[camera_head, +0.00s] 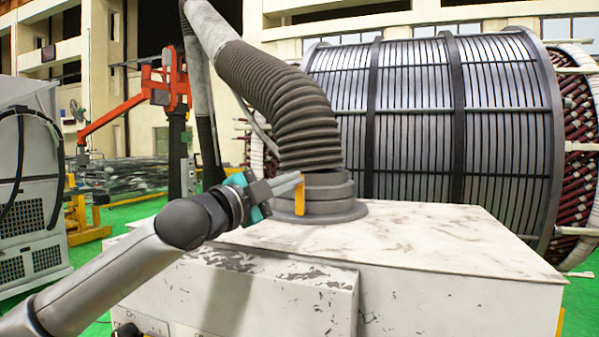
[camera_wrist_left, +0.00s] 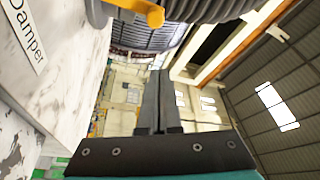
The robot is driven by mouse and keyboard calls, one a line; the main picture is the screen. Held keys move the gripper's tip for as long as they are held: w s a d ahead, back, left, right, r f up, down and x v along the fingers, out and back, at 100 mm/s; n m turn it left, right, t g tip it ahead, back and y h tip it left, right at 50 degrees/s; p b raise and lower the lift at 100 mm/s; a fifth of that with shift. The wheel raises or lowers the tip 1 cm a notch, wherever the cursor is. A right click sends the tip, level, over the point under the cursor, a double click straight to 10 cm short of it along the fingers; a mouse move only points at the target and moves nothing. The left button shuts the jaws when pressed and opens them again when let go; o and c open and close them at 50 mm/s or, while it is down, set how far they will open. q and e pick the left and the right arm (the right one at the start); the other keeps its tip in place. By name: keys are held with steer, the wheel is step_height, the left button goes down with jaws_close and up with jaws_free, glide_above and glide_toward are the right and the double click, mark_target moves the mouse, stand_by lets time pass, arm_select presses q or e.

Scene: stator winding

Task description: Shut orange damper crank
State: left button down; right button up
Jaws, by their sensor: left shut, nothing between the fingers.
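The orange damper crank (camera_head: 300,198) is on the grey collar (camera_head: 345,190) at the foot of the ribbed hose, on top of a worn white cabinet (camera_head: 430,245). My left gripper (camera_head: 296,181) is shut and empty. In the head view its fingertips overlap the top of the crank; I cannot tell there if they touch. In the left wrist view the shut fingers (camera_wrist_left: 160,75) point upward, and the crank (camera_wrist_left: 145,10) shows at the top edge, left of the tips and apart from them in the picture. My right gripper is not in view.
A thick ribbed hose (camera_head: 290,100) rises from the collar. A large stator (camera_head: 440,120) stands behind the cabinet. A "Damper" label (camera_wrist_left: 27,35) is on the cabinet. A grey machine (camera_head: 30,190) and an orange arm (camera_head: 125,110) stand left; green floor lies between.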

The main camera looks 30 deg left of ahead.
mark_target(301, 194)
arm_select(q)
steer(key=w+a+p, duration=0.2)
steer(key=w+p, duration=0.3)
steer(key=w, duration=0.2)
steer(key=shift+a+f, duration=0.2)
steer(key=shift+f, duration=0.05)
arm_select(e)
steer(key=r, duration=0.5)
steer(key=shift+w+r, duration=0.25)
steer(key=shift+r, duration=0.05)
